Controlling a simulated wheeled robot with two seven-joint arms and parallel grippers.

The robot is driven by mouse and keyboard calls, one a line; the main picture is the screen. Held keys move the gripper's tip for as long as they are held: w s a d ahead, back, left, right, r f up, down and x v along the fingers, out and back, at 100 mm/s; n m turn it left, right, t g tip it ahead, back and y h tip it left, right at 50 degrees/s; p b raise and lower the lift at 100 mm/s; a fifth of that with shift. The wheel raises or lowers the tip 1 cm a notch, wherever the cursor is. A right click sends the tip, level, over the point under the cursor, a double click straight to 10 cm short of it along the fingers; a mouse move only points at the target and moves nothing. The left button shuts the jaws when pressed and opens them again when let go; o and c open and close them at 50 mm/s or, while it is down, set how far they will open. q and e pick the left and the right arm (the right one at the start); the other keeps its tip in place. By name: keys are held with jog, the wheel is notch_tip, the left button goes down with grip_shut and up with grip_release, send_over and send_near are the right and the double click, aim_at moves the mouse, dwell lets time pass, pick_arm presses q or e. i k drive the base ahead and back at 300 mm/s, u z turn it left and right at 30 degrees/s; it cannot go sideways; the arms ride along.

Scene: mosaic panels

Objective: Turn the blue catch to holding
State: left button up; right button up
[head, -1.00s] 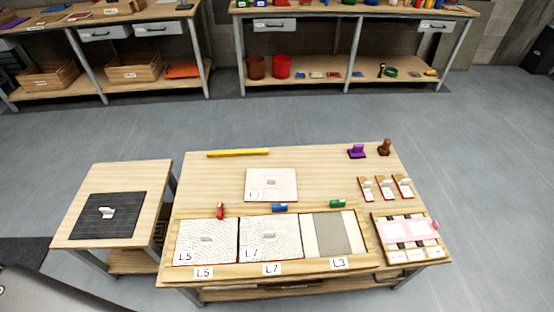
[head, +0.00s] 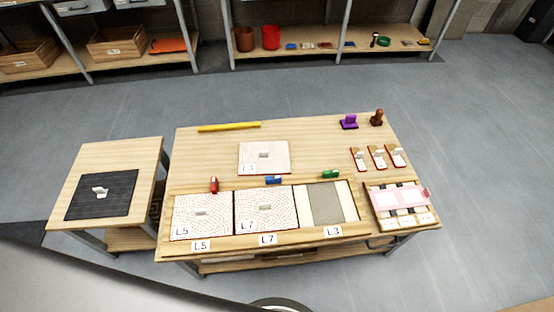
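The blue catch (head: 273,180) sits on the top rail of the wooden frame (head: 217,246), above the middle bay labelled L7. It looks lengthwise along the rail; its exact setting is too small to tell. A mosaic panel marked L7 (head: 252,222) with a small grip lies in that bay. A red catch (head: 214,185) stands above the L5 panel (head: 187,228), turned across the rail. A green catch (head: 331,174) lies along the rail above the L3 bay (head: 351,207), which holds no mosaic panel. Neither gripper shows in the head view.
A loose panel (head: 250,165) lies behind the frame. A yellow bar (head: 229,127), a purple stamp (head: 348,122) and a brown stamp (head: 377,118) stand at the back. A pink-topped tray (head: 425,219) sits at right. A side table (head: 135,160) with a dark mat (head: 118,198) stands at left.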

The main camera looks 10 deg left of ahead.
aim_at(269, 179)
jog(key=z, duration=1.75)
jog(key=k, duration=1)
jog(key=u, duration=0.5)
